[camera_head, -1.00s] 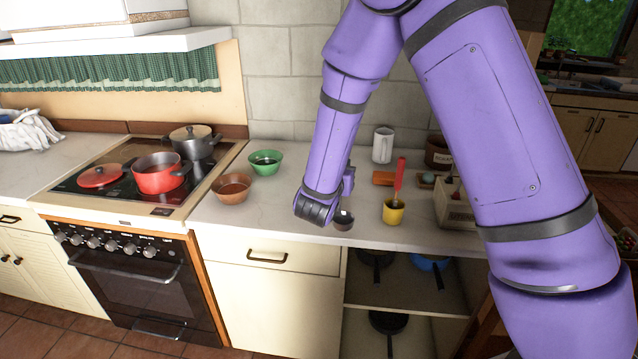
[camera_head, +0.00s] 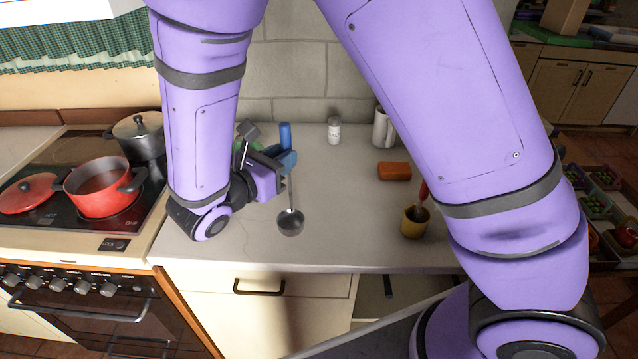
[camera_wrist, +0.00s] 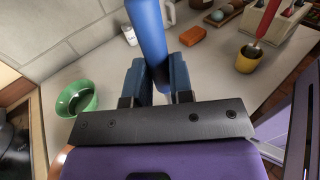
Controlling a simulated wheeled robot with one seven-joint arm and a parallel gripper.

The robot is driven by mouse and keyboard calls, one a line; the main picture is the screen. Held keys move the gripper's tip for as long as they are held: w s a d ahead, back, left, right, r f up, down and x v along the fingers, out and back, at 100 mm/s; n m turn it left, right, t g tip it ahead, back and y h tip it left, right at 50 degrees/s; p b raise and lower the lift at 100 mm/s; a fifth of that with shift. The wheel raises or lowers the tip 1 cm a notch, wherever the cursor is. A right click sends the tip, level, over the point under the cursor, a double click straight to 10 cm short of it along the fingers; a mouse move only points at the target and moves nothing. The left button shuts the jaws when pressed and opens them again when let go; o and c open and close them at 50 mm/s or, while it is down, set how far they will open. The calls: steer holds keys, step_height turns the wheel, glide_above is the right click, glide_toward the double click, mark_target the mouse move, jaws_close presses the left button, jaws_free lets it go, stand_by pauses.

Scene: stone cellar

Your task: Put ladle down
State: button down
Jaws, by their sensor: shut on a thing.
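The ladle has a blue handle (camera_head: 285,135) and a dark round bowl (camera_head: 291,223) on a thin metal stem. My gripper (camera_head: 285,165) is shut on its handle and holds it roughly upright, bowl down, over the front part of the counter. I cannot tell whether the bowl touches the counter. In the wrist view the blue handle (camera_wrist: 148,35) rises between my gripper's two blue fingers (camera_wrist: 160,78); the bowl is hidden there.
The pale counter (camera_head: 340,235) is clear right of the ladle. A yellow cup (camera_head: 414,224) with a red-handled tool, an orange block (camera_head: 394,171), a white mug (camera_head: 383,128) and a shaker (camera_head: 334,130) stand around. A green bowl (camera_wrist: 77,99) is at left; the red pot (camera_head: 103,190) is on the stove.

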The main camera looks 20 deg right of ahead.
steer(key=w+d+f, duration=0.5)
steer(key=w+d, duration=0.5)
steer(key=d, duration=0.2)
steer(key=shift+w, duration=0.2)
steer(key=shift+f, duration=0.15)
steer(key=c, duration=1)
jaws_free()
steer(key=shift+a, duration=0.1)
